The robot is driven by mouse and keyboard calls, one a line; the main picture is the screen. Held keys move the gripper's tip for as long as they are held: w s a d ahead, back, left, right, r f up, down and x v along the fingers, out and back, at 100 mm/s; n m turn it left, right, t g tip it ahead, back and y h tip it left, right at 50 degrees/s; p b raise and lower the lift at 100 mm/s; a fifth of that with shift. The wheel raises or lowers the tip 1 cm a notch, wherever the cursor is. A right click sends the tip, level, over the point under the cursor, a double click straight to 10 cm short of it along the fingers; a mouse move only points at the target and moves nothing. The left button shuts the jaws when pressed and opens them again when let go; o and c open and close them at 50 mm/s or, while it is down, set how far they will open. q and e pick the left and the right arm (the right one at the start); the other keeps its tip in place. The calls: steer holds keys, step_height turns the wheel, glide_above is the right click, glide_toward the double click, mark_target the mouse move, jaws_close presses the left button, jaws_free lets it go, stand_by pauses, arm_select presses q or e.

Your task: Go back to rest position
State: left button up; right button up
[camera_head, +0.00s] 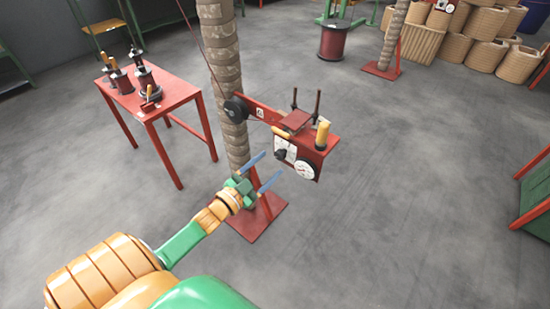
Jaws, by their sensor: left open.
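My left gripper (263,173) is in the middle of the head view, on a green and orange arm that comes in from the lower left. Its two blue fingers are spread apart with nothing between them. It is in front of the wrapped post and just left of the red winding machine (309,154). I cannot tell whether a finger touches the machine. The machine has a white dial, a dark knob, a yellow cylinder and upright dark rods on top. My right gripper is not in view.
The wrapped post (222,70) rises from a red base plate (257,222). A dark red spool (332,40), a second post (394,35) and stacked coils are at the back. A green-sided red frame (533,195) is at the right edge. Grey floor is open between.

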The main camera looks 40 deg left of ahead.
arm_select(q)
steer(key=shift+s+a, duration=0.15)
steer(key=shift+s, duration=1.25)
